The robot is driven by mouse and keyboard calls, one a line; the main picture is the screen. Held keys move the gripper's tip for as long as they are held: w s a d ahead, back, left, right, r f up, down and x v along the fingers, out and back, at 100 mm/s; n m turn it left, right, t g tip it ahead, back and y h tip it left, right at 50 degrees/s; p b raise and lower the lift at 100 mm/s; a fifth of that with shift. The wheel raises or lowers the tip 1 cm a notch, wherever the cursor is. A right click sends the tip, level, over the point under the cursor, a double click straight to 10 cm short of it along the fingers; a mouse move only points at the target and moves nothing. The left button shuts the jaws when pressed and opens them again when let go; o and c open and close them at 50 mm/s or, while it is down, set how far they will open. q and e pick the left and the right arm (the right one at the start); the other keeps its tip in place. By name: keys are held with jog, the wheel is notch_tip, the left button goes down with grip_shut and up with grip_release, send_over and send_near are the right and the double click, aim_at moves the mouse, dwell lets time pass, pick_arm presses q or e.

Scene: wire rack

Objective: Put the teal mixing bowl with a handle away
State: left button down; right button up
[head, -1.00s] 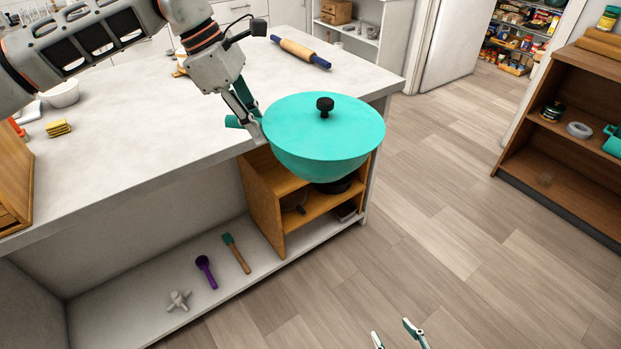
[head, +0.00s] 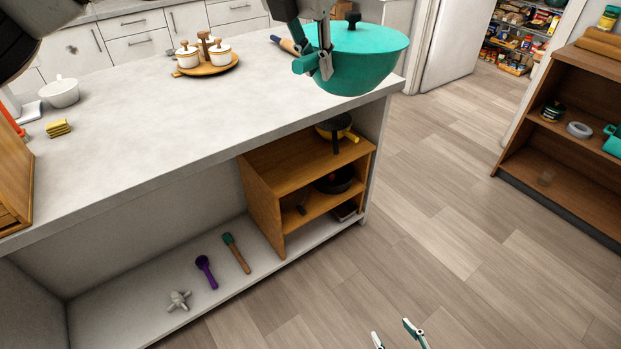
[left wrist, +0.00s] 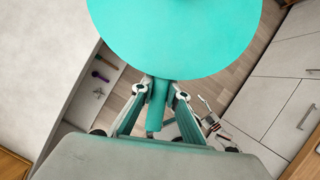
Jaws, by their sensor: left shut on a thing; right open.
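My left gripper (head: 318,66) is shut on the bowl's handle at the bowl's left side. In the left wrist view the teal bowl (left wrist: 180,35) fills the top, and its handle (left wrist: 157,105) lies between the fingers of my left gripper (left wrist: 158,92). My right gripper (head: 398,338) is open and empty at the bottom edge, over the floor.
A wooden shelf unit (head: 262,205) under the counter (head: 150,125) holds dark and yellow pans. Utensils lie on the low white shelf (head: 120,310). A rolling pin (head: 287,44) lies behind the bowl. A brown bookcase (head: 525,150) stands right. The middle of the counter is clear.

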dwell(0.6)
pick_arm(q)
jog(key=s+a+f+m+g+y, duration=0.1)
jog(key=s+a+f+m+g, duration=0.3)
jog(key=s+a+f+m, duration=0.3)
jog(key=s+a+f+m+g+y, duration=0.1)
jog(key=s+a+f+m+g, duration=0.3)
jog(key=a+f+m, duration=1.4)
jog(key=s+m, duration=0.3)
jog(key=m, duration=0.1)
jog(key=shift+s+a, duration=0.15)
jog(key=shift+a, duration=0.15)
pick_arm(e)
jog(key=shift+c, duration=0.4)
jog(key=c, duration=0.5)
jog(key=shift+w, duration=0.1)
jog(key=shift+c, duration=0.4)
